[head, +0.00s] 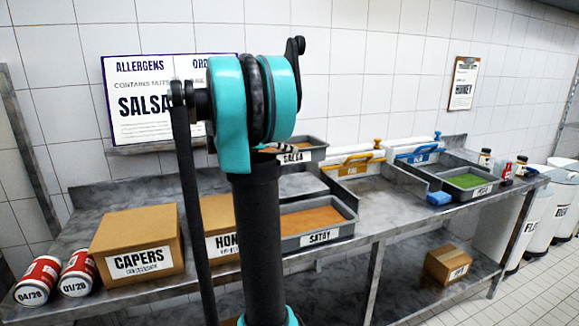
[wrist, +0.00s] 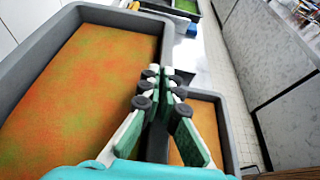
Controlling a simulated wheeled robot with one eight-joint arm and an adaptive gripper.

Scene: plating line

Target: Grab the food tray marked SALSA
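The SALSA tray (head: 296,155) is a grey tray of orange food with its label on the near wall. In the head view it sits higher than the trays around it, with bare counter below, so it appears raised. The large tray (wrist: 22,82) of orange and green food in the wrist view appears to be the same one. My gripper (wrist: 163,76) is at its right wall, fingers close together and seemingly shut on the rim; the contact is partly hidden. In the head view my arm hides most of the gripper.
The SATAY tray (head: 318,238) stands on the counter in front; it appears low right in the wrist view (wrist: 226,125). A CAPERS box (head: 138,240), a HONEY box (head: 219,215) and two cans are left. More trays (head: 466,184) stand right. A wall sign (head: 150,100) hangs behind.

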